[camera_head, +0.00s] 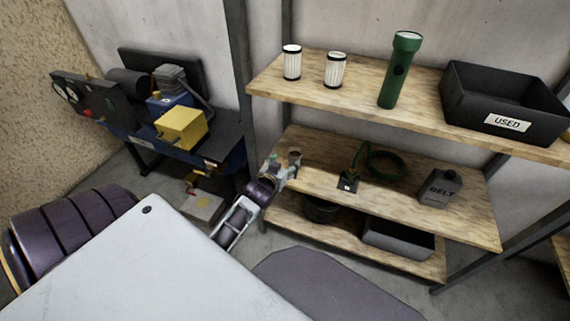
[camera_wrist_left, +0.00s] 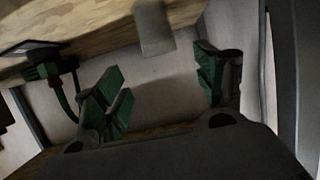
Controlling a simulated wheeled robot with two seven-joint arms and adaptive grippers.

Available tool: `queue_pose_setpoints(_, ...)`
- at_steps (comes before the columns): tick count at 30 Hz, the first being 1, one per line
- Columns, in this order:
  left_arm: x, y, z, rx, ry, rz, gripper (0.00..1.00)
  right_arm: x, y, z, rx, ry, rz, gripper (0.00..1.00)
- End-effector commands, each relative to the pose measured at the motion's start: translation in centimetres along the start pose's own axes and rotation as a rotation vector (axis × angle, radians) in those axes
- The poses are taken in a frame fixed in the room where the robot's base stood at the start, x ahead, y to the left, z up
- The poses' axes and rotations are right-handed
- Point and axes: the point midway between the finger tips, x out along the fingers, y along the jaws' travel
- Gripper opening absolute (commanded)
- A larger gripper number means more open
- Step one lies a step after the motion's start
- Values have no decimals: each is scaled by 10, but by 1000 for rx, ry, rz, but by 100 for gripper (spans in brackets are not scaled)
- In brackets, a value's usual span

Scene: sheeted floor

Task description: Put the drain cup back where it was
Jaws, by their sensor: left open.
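A small grey cup (camera_head: 295,154), which looks like the drain cup, stands at the left end of the middle shelf (camera_head: 400,215). My left gripper (camera_head: 283,168) is beside it, at the shelf's left end. In the left wrist view the grey cup (camera_wrist_left: 153,28) shows at the top, beyond the gap between my green-padded fingers (camera_wrist_left: 163,88). The fingers are spread apart with nothing between them, and the cup looks clear of them. The cup's far side is hidden. My right gripper is in neither view.
The middle shelf also holds a green hose on a black base (camera_head: 348,182) and a grey BELT can (camera_head: 440,188). Above are two white filters (camera_head: 292,63), a green flashlight (camera_head: 400,70) and a black USED bin (camera_head: 505,105). A machine bench (camera_head: 225,140) stands left of the rack.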

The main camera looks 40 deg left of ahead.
Motion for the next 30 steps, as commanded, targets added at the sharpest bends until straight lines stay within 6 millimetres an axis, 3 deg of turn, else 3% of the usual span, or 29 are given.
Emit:
queue_pose_setpoints(9, 0, 0, 1, 0, -3, 0, 71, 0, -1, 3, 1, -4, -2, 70)
queue_pose_setpoints(14, -3, 7, 14, 10, -46, 7, 71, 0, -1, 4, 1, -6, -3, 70)
queue_pose_setpoints(17, -8, 16, 34, 23, -112, 17, 71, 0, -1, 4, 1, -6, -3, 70)
queue_pose_setpoints(23, -34, 47, 97, 80, -326, 63, 71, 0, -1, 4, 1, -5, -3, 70)
queue_pose_setpoints(30, -91, 88, 180, 175, -627, 162, 71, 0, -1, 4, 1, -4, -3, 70)
